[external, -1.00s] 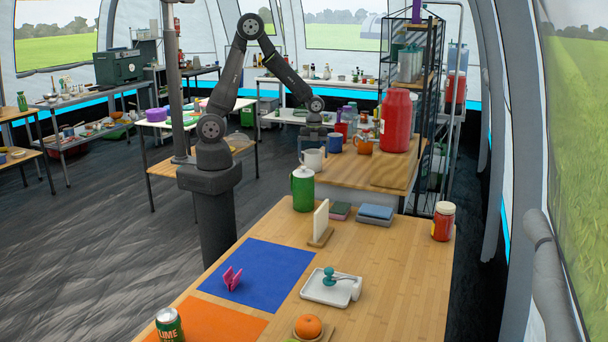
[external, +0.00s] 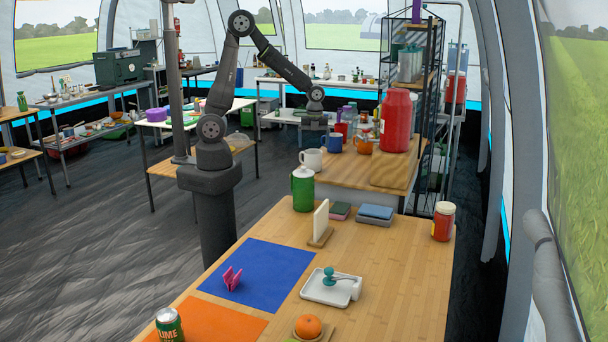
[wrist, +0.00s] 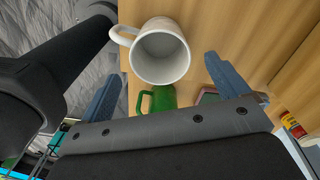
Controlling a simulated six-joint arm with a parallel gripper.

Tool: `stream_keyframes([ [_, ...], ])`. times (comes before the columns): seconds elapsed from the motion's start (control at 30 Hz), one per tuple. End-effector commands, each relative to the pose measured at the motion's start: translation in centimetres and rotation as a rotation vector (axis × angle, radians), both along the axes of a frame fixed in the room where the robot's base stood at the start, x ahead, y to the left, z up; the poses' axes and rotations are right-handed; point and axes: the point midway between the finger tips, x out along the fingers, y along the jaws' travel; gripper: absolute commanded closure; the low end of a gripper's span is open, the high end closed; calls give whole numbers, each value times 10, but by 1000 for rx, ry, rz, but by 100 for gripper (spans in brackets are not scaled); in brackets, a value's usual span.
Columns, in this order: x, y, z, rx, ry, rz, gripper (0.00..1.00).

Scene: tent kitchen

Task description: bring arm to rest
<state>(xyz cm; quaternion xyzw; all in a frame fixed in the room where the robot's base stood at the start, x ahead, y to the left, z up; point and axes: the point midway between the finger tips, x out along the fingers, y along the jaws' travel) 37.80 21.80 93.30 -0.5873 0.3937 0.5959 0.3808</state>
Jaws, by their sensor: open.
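My gripper (external: 313,122) hangs from the bent arm over the left end of the back wooden table. It is open and empty, with its blue-grey fingers spread apart in the wrist view. A white mug (external: 311,160) stands upright on that table, below the gripper and apart from it. In the wrist view the mug (wrist: 163,52) lies beyond and between the fingertips, its empty inside showing and its handle to the left.
A green jug (external: 302,190) is on the front table. Open air surrounds the raised arm.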

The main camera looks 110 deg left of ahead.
Motion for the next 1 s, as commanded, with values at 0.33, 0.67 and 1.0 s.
stream_keyframes([
  [0.33, -1, -1, 7, -4, 6, 0, 8],
  [0.67, -2, -1, -55, -3, 5, 0, 8],
  [1.0, -1, 0, -57, 3, -4, 0, 8],
])
